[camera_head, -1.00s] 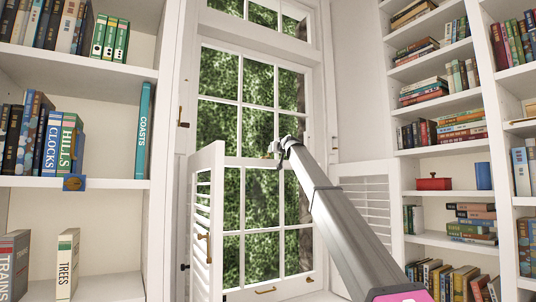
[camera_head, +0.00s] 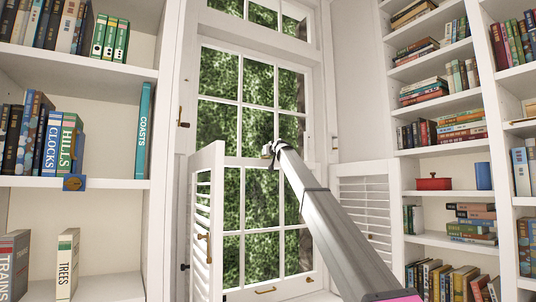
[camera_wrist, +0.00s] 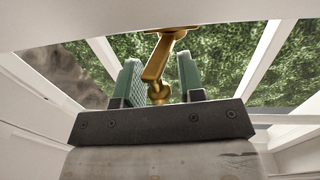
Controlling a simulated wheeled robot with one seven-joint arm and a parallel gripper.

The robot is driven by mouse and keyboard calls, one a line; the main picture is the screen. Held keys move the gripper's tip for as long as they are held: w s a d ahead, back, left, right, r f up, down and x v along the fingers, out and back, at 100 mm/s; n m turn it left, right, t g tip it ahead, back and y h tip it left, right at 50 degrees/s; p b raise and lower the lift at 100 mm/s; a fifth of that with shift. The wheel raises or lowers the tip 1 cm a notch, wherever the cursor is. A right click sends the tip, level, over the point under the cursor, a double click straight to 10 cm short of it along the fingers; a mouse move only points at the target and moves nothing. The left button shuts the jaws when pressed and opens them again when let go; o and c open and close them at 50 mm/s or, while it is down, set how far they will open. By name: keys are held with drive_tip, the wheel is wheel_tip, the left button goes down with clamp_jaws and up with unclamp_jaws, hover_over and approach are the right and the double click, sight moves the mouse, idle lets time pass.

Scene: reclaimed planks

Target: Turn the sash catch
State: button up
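The sash catch (camera_wrist: 160,62) is brass and sits on the white meeting rail of the window. In the wrist view its slanted lever and round knob lie between the two green finger pads of my gripper (camera_wrist: 160,82). The fingers stand apart, with gaps beside the knob. I cannot tell whether the upper lever touches a pad. In the head view my gripper (camera_head: 267,150) is at the rail, small and seen from behind, and it mostly hides the catch.
An open louvred shutter (camera_head: 207,225) stands left of the window, and another (camera_head: 366,215) is at the right. Bookshelves (camera_head: 100,184) flank both sides. Brass lifts (camera_head: 265,290) sit on the bottom rail. Green foliage shows through the panes.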

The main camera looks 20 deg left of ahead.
clamp_jaws()
drive_tip(key=shift+s, duration=0.1)
drive_tip(key=shift+s+a+m+t+h, duration=0.15)
drive_tip(key=shift+m+t+h, duration=0.7)
drive_tip(key=shift+h, duration=0.25)
drive_tip(key=shift+m+h, duration=0.25)
drive_tip(key=shift+h, duration=0.05)
drive_tip(key=shift+o, duration=1.5)
unclamp_jaws()
drive_tip(key=shift+s, duration=0.15)
